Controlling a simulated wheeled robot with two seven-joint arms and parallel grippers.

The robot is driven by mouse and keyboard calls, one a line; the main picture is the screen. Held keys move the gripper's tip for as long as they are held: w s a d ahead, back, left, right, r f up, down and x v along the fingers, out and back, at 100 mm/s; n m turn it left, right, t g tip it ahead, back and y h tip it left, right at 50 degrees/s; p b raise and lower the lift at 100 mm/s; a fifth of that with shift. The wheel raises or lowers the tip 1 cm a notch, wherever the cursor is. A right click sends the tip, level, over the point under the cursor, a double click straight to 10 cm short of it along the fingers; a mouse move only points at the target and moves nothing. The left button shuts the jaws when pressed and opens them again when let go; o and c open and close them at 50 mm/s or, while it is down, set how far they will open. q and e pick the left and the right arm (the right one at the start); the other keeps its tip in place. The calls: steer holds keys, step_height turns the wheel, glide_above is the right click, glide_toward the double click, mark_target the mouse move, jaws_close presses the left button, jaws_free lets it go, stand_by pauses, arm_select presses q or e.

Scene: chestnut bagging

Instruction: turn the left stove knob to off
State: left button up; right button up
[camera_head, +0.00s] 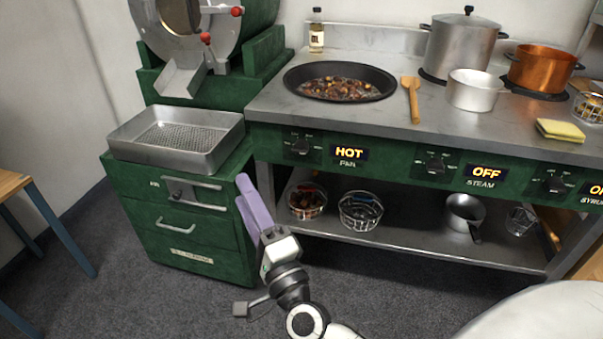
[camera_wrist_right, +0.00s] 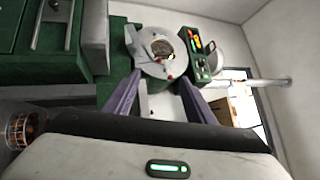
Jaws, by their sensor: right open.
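The left stove knob (camera_head: 301,146) is a dark knob on the green front panel, beside a lit display (camera_head: 349,153) reading HOT above the label PAN. The wide dark pan (camera_head: 339,81) of chestnuts sits on the stove above it. My right gripper (camera_head: 250,198) has purple fingers and is below and left of the knob, apart from it, in front of the green cabinet. In the right wrist view its two fingers (camera_wrist_right: 158,90) are spread with nothing between them. The knob is not seen in that view. My left gripper is not in view.
A middle knob (camera_head: 436,164) has a display reading OFF above STEAM; another knob (camera_head: 555,184) is farther right. A metal tray (camera_head: 178,136) rests on the green cabinet (camera_head: 180,255). Baskets (camera_head: 361,211) stand on the lower shelf (camera_head: 405,238). The floor in front is open.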

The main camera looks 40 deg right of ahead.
steer(key=w+d+m+g+h+b, duration=0.3)
steer(key=d+m+h, duration=0.6)
steer(key=m, duration=0.5)
steer(key=m+g+h+b, duration=0.25)
steer(key=m+g, duration=0.35)
steer(key=m, duration=0.4)
glide_toward(299, 153)
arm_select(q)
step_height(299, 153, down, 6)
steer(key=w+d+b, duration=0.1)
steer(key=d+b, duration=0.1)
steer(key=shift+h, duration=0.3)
arm_select(e)
steer(key=x, duration=0.9)
steer(key=shift+r, duration=0.1)
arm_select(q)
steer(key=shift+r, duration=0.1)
